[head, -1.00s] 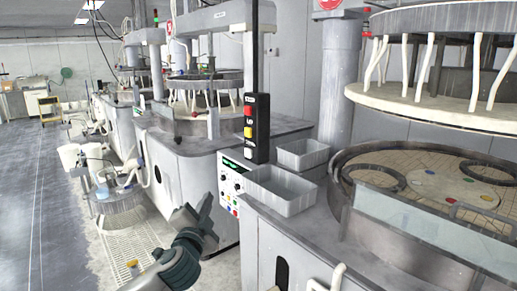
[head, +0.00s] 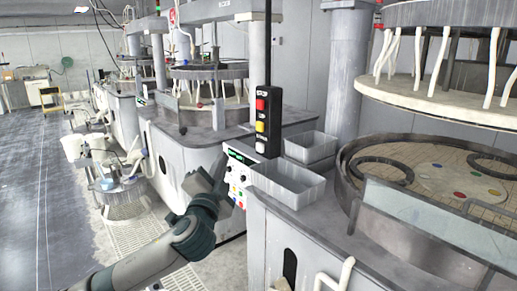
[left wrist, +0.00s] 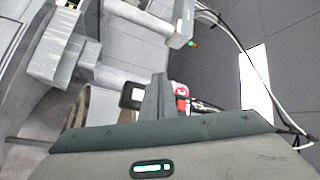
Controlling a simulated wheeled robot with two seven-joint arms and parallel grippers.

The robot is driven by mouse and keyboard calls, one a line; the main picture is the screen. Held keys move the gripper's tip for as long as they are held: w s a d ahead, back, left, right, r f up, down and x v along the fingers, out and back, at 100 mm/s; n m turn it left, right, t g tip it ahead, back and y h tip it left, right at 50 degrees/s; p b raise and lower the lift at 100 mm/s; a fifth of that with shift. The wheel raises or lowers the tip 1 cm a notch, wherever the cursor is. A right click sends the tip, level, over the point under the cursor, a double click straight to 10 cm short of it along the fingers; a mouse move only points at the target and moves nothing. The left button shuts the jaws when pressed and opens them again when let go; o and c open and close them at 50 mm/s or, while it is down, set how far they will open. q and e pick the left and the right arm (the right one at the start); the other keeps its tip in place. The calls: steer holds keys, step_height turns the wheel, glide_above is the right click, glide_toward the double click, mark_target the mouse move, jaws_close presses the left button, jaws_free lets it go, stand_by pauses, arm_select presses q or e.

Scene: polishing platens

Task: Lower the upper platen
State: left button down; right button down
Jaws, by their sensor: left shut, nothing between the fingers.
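The cream upper platen (head: 430,100) hangs level, raised above the lower platen (head: 450,180) on the right, with a clear gap between them. A hanging button pendant (head: 262,122) has red, yellow and white buttons. Below it, the machine's control panel (head: 238,180) has a small green screen, knobs and coloured buttons. My left gripper (head: 218,168) is shut and empty, pointing up just left of the panel and overlapping its edge in the head view; I cannot tell whether it touches. Its grey fingers (left wrist: 157,100) also show in the left wrist view. My right gripper is not in view.
Two grey bins (head: 287,183) (head: 310,146) stand on the machine top beside the pendant. A clear guard (head: 425,215) fronts the lower platen. More polishing machines (head: 190,115) stand behind to the left. The floor aisle (head: 50,200) at far left is open.

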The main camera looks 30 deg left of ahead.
mark_target(260, 147)
arm_select(q)
steer(key=w+d, duration=0.3)
steer(key=w, duration=0.5)
steer(key=shift+d, duration=0.2)
steer(key=shift+w, duration=0.1)
stand_by(2.1)
steer(key=shift+w+d, duration=0.15)
steer(key=shift+w, duration=0.1)
